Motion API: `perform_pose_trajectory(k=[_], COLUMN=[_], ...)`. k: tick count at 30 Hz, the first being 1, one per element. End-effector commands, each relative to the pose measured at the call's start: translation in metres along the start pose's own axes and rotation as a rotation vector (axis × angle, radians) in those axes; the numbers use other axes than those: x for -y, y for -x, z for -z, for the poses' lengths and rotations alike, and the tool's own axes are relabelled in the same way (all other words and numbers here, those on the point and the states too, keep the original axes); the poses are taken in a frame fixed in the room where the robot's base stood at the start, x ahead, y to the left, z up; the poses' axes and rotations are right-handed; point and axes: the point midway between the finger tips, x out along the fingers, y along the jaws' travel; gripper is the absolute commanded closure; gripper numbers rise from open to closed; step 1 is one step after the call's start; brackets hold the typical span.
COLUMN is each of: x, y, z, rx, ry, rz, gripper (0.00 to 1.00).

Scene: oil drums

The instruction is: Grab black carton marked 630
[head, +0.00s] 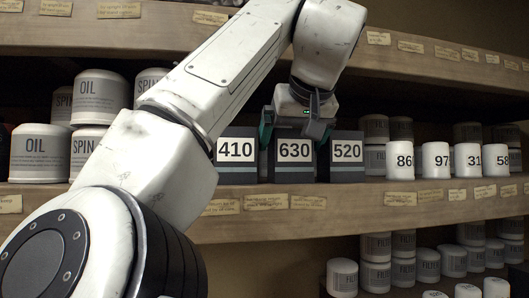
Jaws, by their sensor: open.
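The black carton marked 630 (294,168) stands on the middle shelf, its white label facing me. It is between the black carton marked 410 (236,170) and the black carton marked 520 (347,168). My gripper (292,138) is open and points down at the 630 carton. One finger is at the carton's upper left, the other at its upper right, near the 520 carton. I cannot tell whether the fingers touch the carton. Its top is partly hidden by the gripper.
White numbered cans (436,161) stand to the right on the middle shelf (330,222). Grey and white oil cans (39,153) stand to the left, partly behind my arm. The upper shelf (420,62) runs above my gripper. More cans (342,277) stand on the lower level.

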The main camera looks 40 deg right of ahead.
Motion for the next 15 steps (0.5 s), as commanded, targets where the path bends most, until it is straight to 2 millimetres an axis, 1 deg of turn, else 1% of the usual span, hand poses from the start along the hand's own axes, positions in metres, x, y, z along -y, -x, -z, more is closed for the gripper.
perform_pose_trajectory(k=[6,8,15], x=[0.0001,0.0001,0.0001], y=[-0.0013,-0.0012,-0.001], z=[-0.0004,-0.0003,-0.0001], rx=[0.0,0.0,0.0], ry=[0.0,0.0,0.0], rz=[0.0,0.0,0.0], gripper=[0.0,0.05,0.28])
